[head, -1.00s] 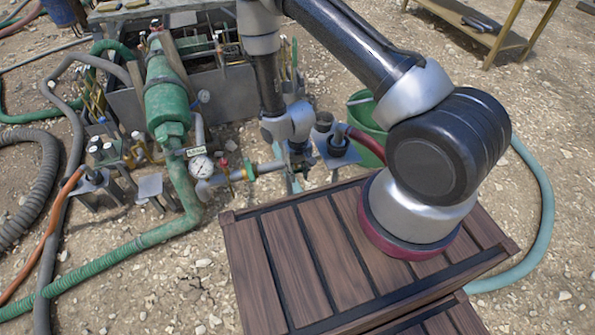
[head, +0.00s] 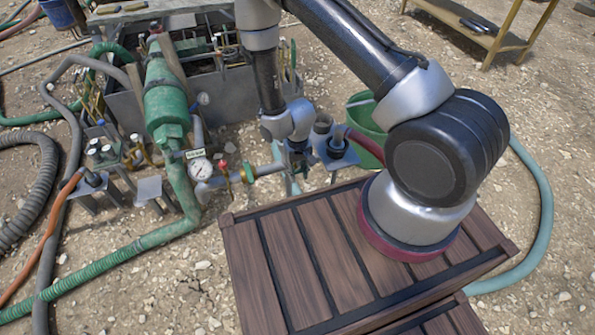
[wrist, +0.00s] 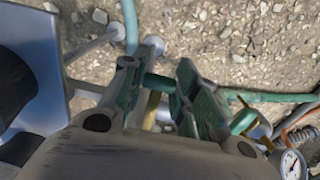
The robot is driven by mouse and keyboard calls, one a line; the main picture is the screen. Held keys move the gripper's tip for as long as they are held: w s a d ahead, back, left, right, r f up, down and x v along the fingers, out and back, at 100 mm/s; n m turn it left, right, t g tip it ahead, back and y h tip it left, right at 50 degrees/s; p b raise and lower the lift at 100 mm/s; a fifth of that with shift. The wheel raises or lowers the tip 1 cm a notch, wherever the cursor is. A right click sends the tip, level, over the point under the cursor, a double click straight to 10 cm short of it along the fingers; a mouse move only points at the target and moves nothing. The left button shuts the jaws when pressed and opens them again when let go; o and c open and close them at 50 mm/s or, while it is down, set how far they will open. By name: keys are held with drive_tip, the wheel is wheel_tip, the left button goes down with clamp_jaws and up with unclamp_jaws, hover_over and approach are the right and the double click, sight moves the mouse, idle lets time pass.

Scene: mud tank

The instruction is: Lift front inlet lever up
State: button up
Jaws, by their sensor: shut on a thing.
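My gripper (wrist: 160,95) is shut on a short green bar (wrist: 158,82), which I take to be the front inlet lever. The bar spans the gap between the two fingers in the wrist view. A yellow piece (wrist: 151,111) also shows in this gap, below the bar; I cannot tell whether it belongs to the lever. There my arm hides most of the fingers and the lever.
A pressure gauge (head: 201,168) and a red-handled valve (head: 224,166) stand left of my gripper. A green bucket (head: 366,115) and a dark red hose (head: 364,143) are close on the right. The grey tank (head: 226,100) is behind; a wooden slatted platform (head: 262,270) is in front.

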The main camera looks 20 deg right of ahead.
drive_tip(key=shift+r, duration=1)
drive_tip(key=shift+s, duration=0.1)
drive_tip(key=shift+r, duration=1)
